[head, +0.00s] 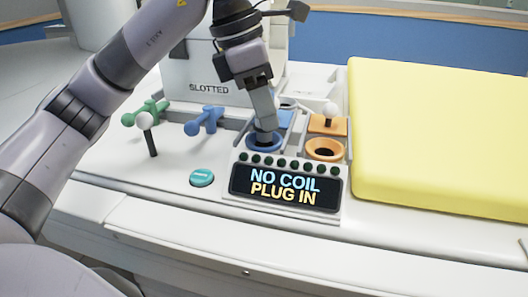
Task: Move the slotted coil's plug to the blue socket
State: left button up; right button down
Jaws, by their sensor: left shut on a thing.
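My left gripper (265,122) points down at the blue socket (252,143), a blue ring in the white panel. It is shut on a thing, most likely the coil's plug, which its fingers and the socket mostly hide. The fingertips are at the ring's opening; I cannot tell how deep the plug sits. The slotted coil is not clearly visible; a white housing (180,77) marked "SLOTTED" stands behind the gripper. The display (285,190) reads "NO COIL PLUG IN". My right gripper is not in view.
An orange socket (325,148) lies right of the blue one, with a white-knobbed lever (329,112) behind it. A green handle (133,117), a blue handle (205,121) and a teal button (202,178) are at left. A yellow pad (440,135) fills the right.

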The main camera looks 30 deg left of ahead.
pick_arm(q)
jog(key=shift+f+b, duration=0.8)
jog(key=shift+f, duration=0.4)
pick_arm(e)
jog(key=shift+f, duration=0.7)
pick_arm(q)
jog(key=o, duration=1.2)
jog(key=shift+c, duration=0.2)
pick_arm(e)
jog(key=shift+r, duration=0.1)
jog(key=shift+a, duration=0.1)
pick_arm(q)
jog(key=p+v, duration=0.1)
jog(key=v, duration=0.1)
jog(key=shift+a+r, duration=0.15)
jog(key=shift+r, duration=0.25)
jog(key=p+v, duration=0.1)
jog(key=v, duration=0.3)
jog(key=shift+s+r, duration=0.25)
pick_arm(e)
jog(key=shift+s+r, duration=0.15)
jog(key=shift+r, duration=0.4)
